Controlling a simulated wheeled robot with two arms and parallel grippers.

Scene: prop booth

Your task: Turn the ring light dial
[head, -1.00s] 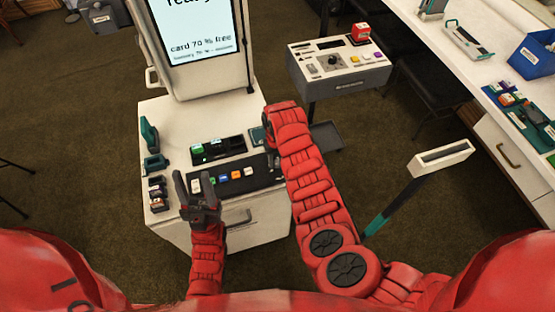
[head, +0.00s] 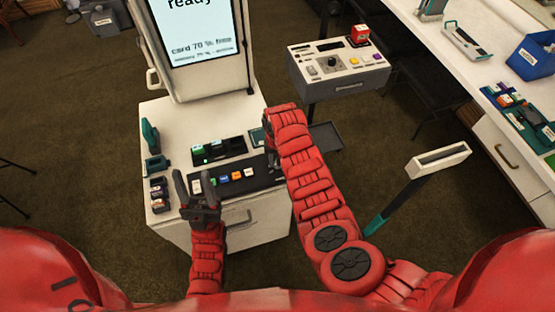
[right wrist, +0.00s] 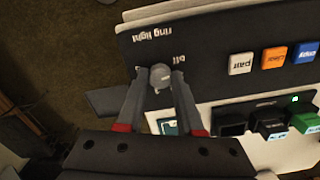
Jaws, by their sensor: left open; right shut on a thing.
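The ring light dial (right wrist: 160,76) is a small grey knob on a black control panel (right wrist: 200,55), beside the printed words "ring light" and "off". My right gripper (right wrist: 161,82) is shut on the dial, one finger on each side. In the head view the dial is hidden behind my right arm; the panel (head: 262,180) shows at the front of the white booth counter. My left gripper (head: 192,180) is open and empty, at the counter's front left edge.
White, orange and blue buttons (right wrist: 272,60) sit along the panel. A black tray with slots (head: 220,150) lies behind it. The booth screen (head: 195,30) reads "ready". Teal holders (head: 151,137) stand at the counter's left. A grey console (head: 335,65) stands to the right.

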